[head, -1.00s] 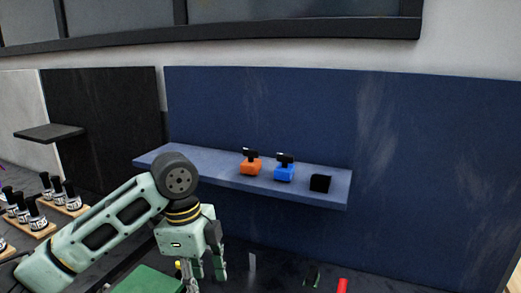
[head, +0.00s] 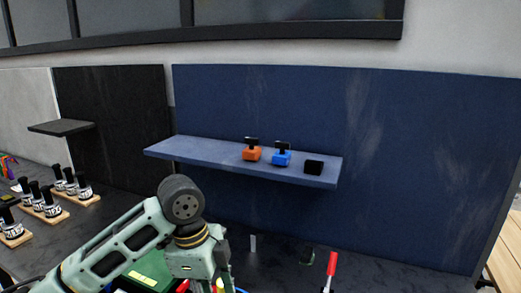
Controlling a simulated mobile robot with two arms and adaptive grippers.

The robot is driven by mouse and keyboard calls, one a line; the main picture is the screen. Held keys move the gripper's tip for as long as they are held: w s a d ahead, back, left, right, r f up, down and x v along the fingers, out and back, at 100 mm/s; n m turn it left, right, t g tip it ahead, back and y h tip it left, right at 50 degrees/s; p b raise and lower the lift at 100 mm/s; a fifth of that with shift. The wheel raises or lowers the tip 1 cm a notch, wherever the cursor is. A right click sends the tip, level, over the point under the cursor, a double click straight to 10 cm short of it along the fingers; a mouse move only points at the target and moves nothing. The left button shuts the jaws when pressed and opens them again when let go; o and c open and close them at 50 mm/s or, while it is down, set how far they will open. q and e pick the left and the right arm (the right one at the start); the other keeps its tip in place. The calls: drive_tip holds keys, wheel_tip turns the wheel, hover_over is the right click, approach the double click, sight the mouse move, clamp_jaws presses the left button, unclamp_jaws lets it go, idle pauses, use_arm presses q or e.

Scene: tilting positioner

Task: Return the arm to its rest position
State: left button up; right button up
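My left arm comes in from the lower left, bent at a dark round elbow joint. My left gripper (head: 224,284) hangs down at the bottom edge, just right of a green box (head: 148,271). Its fingertips are cut off by the frame, so how far apart they are does not show. I see nothing held in the visible part. My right gripper is not in view.
A blue shelf (head: 208,154) holds an orange block (head: 252,154), a blue block (head: 282,159) and a black block (head: 313,168). Labelled bottles (head: 47,205) stand on wooden racks at left. A red-handled item (head: 331,265) is at lower right. Dark bench right of it looks clear.

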use_arm(q)
drive_tip(key=s+d+f+n+t+h, duration=0.1)
drive_tip(key=s+d+f+n, duration=0.3)
drive_tip(key=f, duration=0.4)
drive_tip(key=s+d+f+n+t+h, duration=0.1)
drive_tip(key=s+f+n+h, duration=0.15)
drive_tip(key=s+f, duration=0.45)
drive_tip(key=s+a+f+n+t+y, duration=0.1)
drive_tip(key=s+a+f+n+y, duration=0.15)
drive_tip(key=s+a+n, duration=0.4)
drive_tip(key=s+a+f+n+t+y, duration=0.1)
drive_tip(key=s+a+f+n+y, duration=0.1)
drive_tip(key=s+a+f+n, duration=0.45)
wheel_tip(320, 180, down, 28)
drive_tip(key=s+a+m+g+b, duration=0.1)
drive_tip(key=a+m+b, duration=0.1)
drive_tip(key=b, duration=0.4)
drive_tip(key=s+a+f+g+b, duration=0.1)
drive_tip(key=s+f+b, duration=0.1)
drive_tip(key=s+f, duration=0.7)
drive_tip(key=s+a+f+b, duration=0.2)
drive_tip(key=s+f, duration=0.6)
drive_tip(key=f, duration=0.6)
drive_tip(key=shift+s+a+g+y+b, duration=0.2)
drive_tip(key=shift+s+g+y+b, duration=0.2)
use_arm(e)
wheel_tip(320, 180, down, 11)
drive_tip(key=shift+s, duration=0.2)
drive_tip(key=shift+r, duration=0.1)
